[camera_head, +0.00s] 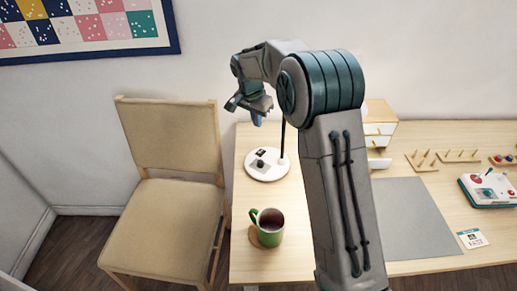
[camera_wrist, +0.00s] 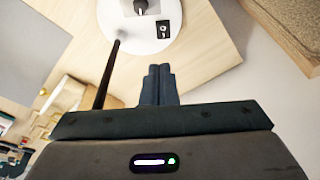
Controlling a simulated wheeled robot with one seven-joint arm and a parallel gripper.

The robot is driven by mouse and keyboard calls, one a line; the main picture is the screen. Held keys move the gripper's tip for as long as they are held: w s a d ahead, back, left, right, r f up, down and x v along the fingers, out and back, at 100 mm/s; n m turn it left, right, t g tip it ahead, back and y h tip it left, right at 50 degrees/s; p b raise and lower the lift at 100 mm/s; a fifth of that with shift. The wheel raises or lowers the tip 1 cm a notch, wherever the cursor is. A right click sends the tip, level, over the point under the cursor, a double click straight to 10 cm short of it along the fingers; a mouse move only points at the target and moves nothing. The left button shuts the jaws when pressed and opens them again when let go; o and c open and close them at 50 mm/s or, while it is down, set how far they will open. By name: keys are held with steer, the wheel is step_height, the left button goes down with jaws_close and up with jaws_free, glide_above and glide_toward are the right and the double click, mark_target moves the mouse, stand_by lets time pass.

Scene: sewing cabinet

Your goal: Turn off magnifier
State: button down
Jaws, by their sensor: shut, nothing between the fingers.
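The magnifier's white round base (camera_head: 267,166) stands on the desk, left of my arm in the head view. A small grey knob (camera_head: 259,163) and a black-and-white label sit on the base. A thin black stem (camera_head: 283,138) rises from it; its upper part is hidden behind my arm.
A green mug (camera_head: 270,238) stands on a coaster near the desk's front left. A wooden chair (camera_head: 172,160) is left of the desk.

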mark_target(260, 154)
stand_by(0.3)
steer(key=x, duration=0.4)
steer(key=p+x, duration=0.1)
steer(key=x, duration=0.3)
steer(key=s+p+x, duration=0.1)
steer(key=x, duration=0.4)
steer(key=shift+s+a+f, duration=0.1)
steer(key=shift+a, duration=0.3)
steer(key=shift+f, duration=0.4)
steer(key=b, duration=0.2)
steer(key=f+b, duration=0.1)
steer(key=b, duration=0.1)
steer(key=shift+s+a+f+t+h, duration=0.2)
steer(key=shift+t+h, duration=0.1)
steer(key=shift+r, duration=0.3)
steer(key=shift+d+p, duration=0.1)
steer(key=shift+p, duration=0.2)
steer(key=shift+w+r, duration=0.1)
steer(key=shift+w, duration=0.05)
steer(key=shift+w+d+r, duration=0.25)
steer(key=shift+w+d, duration=0.15)
steer(key=shift+w, duration=0.05)
